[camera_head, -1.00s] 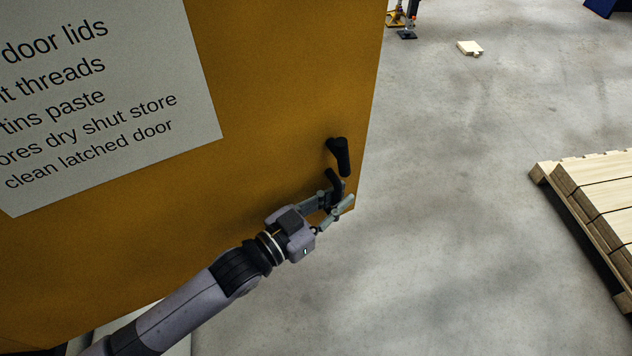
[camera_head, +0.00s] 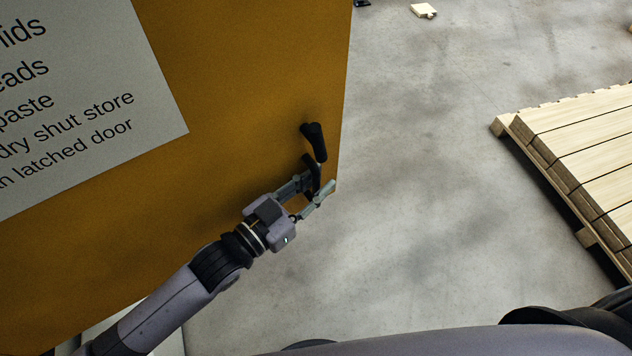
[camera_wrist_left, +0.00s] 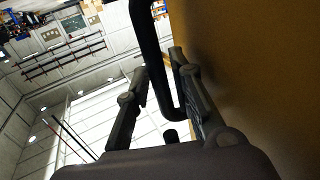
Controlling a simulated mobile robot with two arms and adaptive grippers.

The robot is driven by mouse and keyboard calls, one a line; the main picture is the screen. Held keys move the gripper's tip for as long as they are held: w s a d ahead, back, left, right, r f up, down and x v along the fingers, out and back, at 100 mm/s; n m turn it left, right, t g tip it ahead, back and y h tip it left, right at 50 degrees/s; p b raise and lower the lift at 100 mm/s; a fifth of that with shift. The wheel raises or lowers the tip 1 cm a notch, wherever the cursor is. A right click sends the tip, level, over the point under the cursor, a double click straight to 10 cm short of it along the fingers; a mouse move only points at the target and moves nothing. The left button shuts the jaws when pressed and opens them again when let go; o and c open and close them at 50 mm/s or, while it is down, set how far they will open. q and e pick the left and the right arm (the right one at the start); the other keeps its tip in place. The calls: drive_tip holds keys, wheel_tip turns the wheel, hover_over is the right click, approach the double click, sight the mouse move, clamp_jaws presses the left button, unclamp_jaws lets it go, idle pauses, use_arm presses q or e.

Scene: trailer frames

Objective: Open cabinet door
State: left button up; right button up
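The orange cabinet door (camera_head: 230,60) fills the left of the head view, with a printed white sheet on it. Its black bar handle (camera_head: 313,140) is near the door's right edge. My left gripper (camera_head: 318,182) is at the lower part of the handle, one finger on each side. In the left wrist view the handle (camera_wrist_left: 148,40) runs down between the two fingers (camera_wrist_left: 160,75), with a gap visible to the left finger. The fingers look apart, not clamped. The door face (camera_wrist_left: 250,70) is close beside the right finger. My right gripper is not in view.
A wooden pallet stack (camera_head: 580,140) stands on the floor at the right. A small wooden piece (camera_head: 424,10) lies at the back. The grey floor (camera_head: 420,200) between door and pallet is clear. Part of my own body shows along the bottom.

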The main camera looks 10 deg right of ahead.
use_arm(q)
drive_tip(key=v, duration=1.2)
idle(0.5)
